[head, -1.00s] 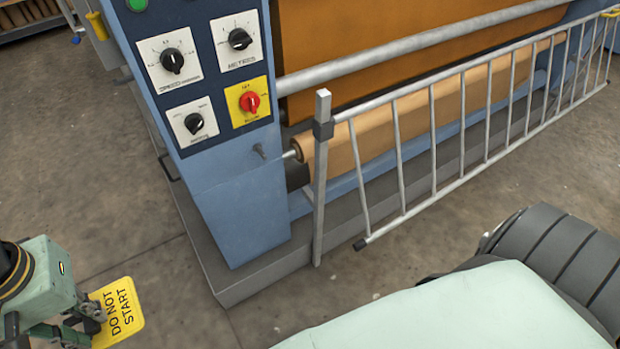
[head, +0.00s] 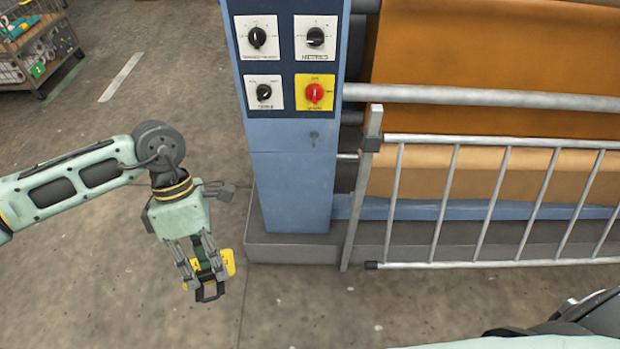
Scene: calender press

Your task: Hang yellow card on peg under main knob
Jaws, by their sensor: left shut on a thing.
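The yellow card (head: 229,262) is in my left gripper (head: 208,284), which is shut on it. The fingers hide most of the card, and its lettering cannot be read now. The gripper points down, left of and lower than the blue control column. The red main knob (head: 315,93) sits on a yellow plate at the lower right of the panel. Below it, a small dark peg (head: 314,136) sticks out of the blue column front, with nothing on it. The card is well apart from the peg. My right gripper does not show.
The blue column (head: 291,190) stands on a grey plinth (head: 283,250). A grey barred guard (head: 480,205) runs right from beside the column, before the orange rolls. A cart (head: 36,50) with items stands at the far left. The floor left of the column is clear.

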